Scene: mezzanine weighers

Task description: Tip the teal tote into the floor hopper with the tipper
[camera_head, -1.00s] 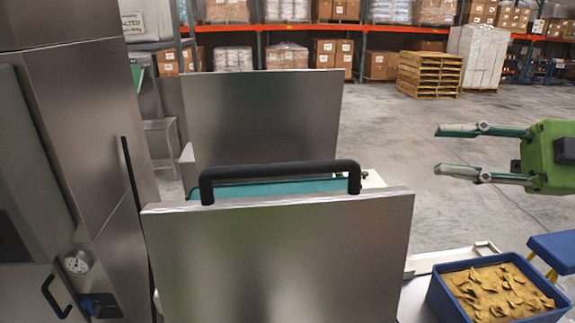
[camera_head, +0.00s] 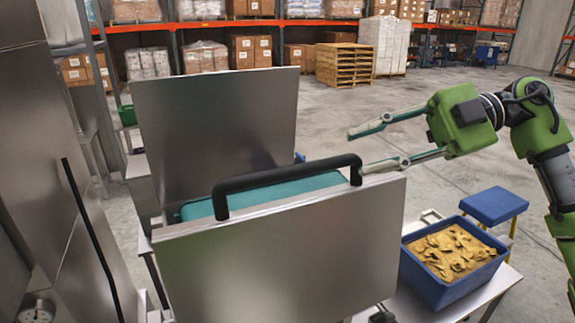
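A steel panel (camera_head: 280,255) with a black bar handle (camera_head: 285,181) along its top edge stands in front of me. A second steel panel (camera_head: 215,115) stands behind it. Between them a flat teal surface (camera_head: 310,185) shows; I cannot tell whether it is the tote or a belt. My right gripper (camera_head: 357,152) comes in from the right, open and empty. Its fingers point left, with the nearer fingertip close to the handle's right end; I cannot tell whether it touches. My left gripper is not in view. I cannot make out the floor hopper.
A blue tub (camera_head: 432,288) of yellow-brown chips stands on a table at the lower right. A blue stool (camera_head: 493,206) is behind it. Tall steel cabinetry (camera_head: 50,220) fills the left. Open floor lies behind, before a wooden pallet stack (camera_head: 345,66) and racks.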

